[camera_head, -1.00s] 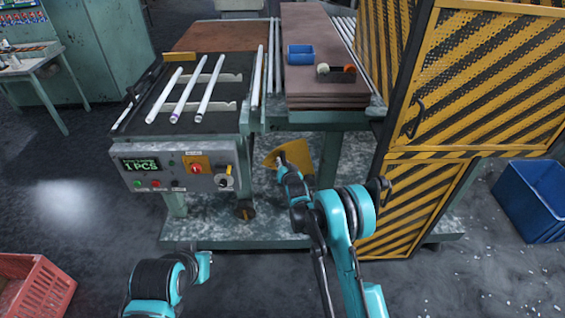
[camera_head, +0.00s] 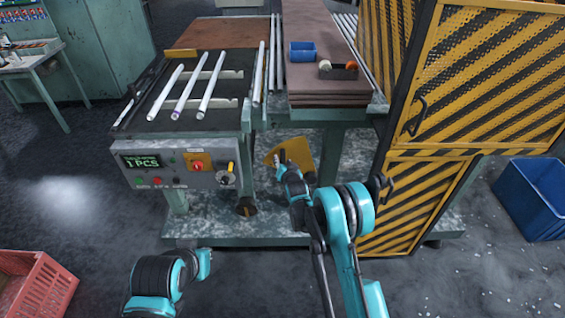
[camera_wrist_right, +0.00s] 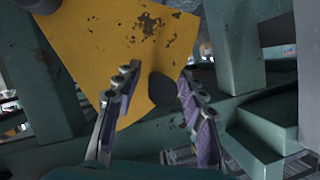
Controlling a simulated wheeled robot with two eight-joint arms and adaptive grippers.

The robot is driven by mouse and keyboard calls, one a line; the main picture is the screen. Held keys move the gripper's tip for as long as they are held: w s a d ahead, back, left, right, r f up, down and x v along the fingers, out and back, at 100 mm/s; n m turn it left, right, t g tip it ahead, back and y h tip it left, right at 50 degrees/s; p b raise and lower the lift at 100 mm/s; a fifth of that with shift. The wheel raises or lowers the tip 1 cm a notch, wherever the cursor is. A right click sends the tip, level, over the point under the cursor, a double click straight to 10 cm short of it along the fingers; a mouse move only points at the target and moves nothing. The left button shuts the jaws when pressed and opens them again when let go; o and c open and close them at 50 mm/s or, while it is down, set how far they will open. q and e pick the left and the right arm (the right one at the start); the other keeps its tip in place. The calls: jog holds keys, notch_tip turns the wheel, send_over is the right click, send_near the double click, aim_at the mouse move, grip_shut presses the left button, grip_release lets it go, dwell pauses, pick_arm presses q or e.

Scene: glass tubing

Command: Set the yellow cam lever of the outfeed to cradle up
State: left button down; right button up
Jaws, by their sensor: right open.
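The yellow cam lever (camera_head: 299,152) shows as a worn, tilted yellow plate below the table, left of the striped cabinet. In the right wrist view it is a large yellow plate (camera_wrist_right: 105,45) with dark stains. A dark round knob (camera_wrist_right: 162,88) stands at its lower right edge. My right gripper (camera_head: 279,160) is at the plate's left side. In the wrist view its open fingers (camera_wrist_right: 157,84) stand either side of the knob, with gaps visible. I cannot tell how deep the knob sits between them. My left arm is at the bottom left; its gripper does not show.
White glass tubes (camera_head: 188,85) lie on the rack above a control panel (camera_head: 200,178). A table leg (camera_head: 329,157) is close right of the lever. The striped cabinet (camera_head: 425,205) bounds the right side.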

jog(key=v, duration=1.2)
jog(key=shift+w, duration=0.1)
jog(key=s+d+r+n+g+h, duration=0.1)
jog(key=s+d+r+g, duration=0.1)
jog(key=s+d+r, duration=0.35)
jog(key=s+d+r+n+g+h, duration=0.1)
jog(key=s+d+r, duration=0.2)
jog(key=s+r, duration=0.55)
jog(key=s+d+g, duration=0.2)
jog(key=s, duration=0.9)
jog(key=s+d+f+n+g, duration=0.1)
jog(key=s+d, duration=0.2)
jog(key=s, duration=0.9)
jog(key=shift+s+d+g, duration=0.3)
jog(key=shift+s+g, duration=0.05)
jog(key=shift+g, duration=0.05)
